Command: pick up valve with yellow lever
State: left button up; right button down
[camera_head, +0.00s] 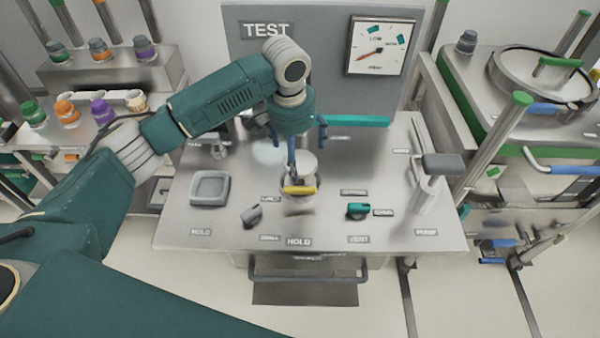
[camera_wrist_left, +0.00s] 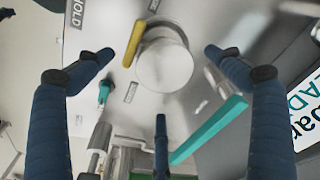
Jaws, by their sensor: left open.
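The valve (camera_head: 302,164) stands upright at the middle of the steel test bench (camera_head: 350,222). It has a pale round top and a yellow lever (camera_head: 300,190) at its front side. In the left wrist view the valve's round top (camera_wrist_left: 165,63) lies below my gripper, with the yellow lever (camera_wrist_left: 134,42) beside it. My left gripper (camera_head: 298,148) is open, with its blue fingers spread above and around the valve. In the wrist view the fingers (camera_wrist_left: 160,70) are apart from the valve on both sides, with a third finger below. My right gripper is not in view.
A teal knob (camera_head: 357,210) and a grey knob (camera_head: 252,215) sit at the bench front. A square grey tray (camera_head: 210,188) is at left and a grey pump handle (camera_head: 441,165) at right. A teal bar (camera_head: 358,121) and a gauge panel (camera_head: 380,47) stand behind.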

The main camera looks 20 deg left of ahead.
aim_at(298, 164)
pick_arm(q)
jog(key=shift+w+f+p, duration=0.25)
jog(key=shift+f, duration=0.2)
jog(key=shift+w+f+p, duration=0.2)
jog(key=shift+f+p, duration=0.05)
jog(key=shift+f, duration=0.2)
notch_tip(298, 164, down, 3)
jog(key=shift+f+p, duration=0.2)
jog(key=shift+p, duration=0.45)
jog(key=shift+f, duration=0.25)
jog(key=shift+w+f, duration=0.1)
jog(key=shift+c, duration=1)
jog(key=c, duration=1.7)
jog(key=shift+f, duration=0.1)
jog(key=shift+c, duration=0.5)
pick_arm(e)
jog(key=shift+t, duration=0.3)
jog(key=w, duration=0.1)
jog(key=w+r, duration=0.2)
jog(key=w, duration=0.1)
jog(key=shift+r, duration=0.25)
